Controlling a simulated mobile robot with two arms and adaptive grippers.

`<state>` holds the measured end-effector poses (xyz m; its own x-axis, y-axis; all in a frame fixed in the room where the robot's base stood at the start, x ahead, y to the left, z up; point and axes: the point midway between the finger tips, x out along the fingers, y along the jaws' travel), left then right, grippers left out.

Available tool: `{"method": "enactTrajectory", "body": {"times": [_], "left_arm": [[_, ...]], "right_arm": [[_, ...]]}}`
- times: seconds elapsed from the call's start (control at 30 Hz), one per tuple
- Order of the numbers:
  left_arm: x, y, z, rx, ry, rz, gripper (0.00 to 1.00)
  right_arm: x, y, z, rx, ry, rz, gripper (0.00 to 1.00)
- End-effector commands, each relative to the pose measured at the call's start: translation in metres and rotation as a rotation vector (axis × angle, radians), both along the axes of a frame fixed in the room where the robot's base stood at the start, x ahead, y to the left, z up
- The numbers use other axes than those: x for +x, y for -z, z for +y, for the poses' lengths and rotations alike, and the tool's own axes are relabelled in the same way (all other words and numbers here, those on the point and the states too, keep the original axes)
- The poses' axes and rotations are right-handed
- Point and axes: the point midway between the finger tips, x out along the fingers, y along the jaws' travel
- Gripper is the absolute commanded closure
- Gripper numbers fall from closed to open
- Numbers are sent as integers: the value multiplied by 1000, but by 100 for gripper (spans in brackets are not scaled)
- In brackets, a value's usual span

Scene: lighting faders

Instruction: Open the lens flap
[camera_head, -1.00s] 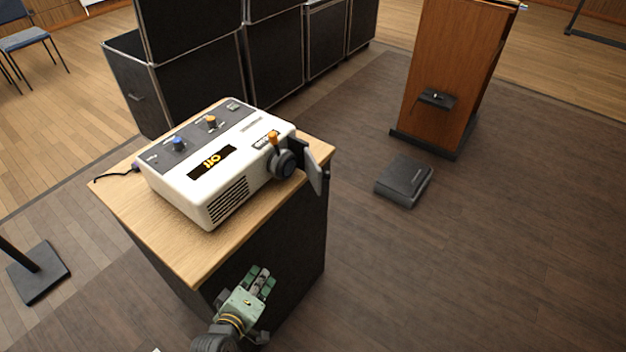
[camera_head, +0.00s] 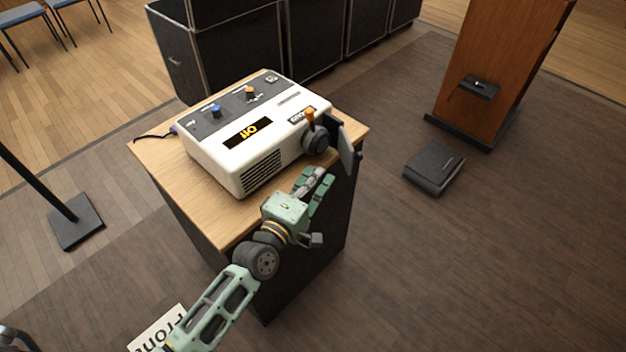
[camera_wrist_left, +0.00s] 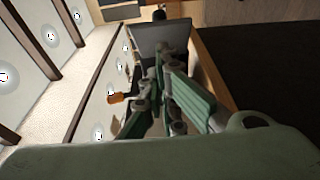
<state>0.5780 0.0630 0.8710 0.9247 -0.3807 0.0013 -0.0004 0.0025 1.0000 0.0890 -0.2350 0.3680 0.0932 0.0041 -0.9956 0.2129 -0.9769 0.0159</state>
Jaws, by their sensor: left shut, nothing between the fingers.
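The white projector (camera_head: 245,150) stands on a wooden-topped stand, with its dark round lens (camera_head: 316,143) at the right front side. The dark lens flap (camera_head: 348,150) stands upright just right of the lens; how far it is swung cannot be told. It shows as a grey panel in the left wrist view (camera_wrist_left: 160,38). My left gripper (camera_head: 318,178) is shut and empty, just in front of and below the lens and flap. In the left wrist view the fingers (camera_wrist_left: 165,80) overlap the flap's lower part; contact cannot be told. My right gripper is not in view.
An orange-tipped lever (camera_head: 310,114) stands above the lens and also shows in the left wrist view (camera_wrist_left: 115,98). The stand's top (camera_head: 235,215) is bare in front of the projector. A black box (camera_head: 434,167) lies on open floor to the right.

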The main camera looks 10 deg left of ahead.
Motion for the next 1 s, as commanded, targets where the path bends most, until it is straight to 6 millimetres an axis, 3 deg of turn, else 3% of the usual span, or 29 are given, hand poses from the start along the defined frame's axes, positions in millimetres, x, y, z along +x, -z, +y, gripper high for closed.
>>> {"method": "enactTrajectory", "body": {"times": [0.1,0.33,1.0], "left_arm": [[22,-2,-9,1,-1,-3,100],[49,0,-20,3,-1,0,100],[54,0,-22,1,-16,2,100]], "right_arm": [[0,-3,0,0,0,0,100],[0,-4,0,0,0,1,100],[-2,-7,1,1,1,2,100]]}}
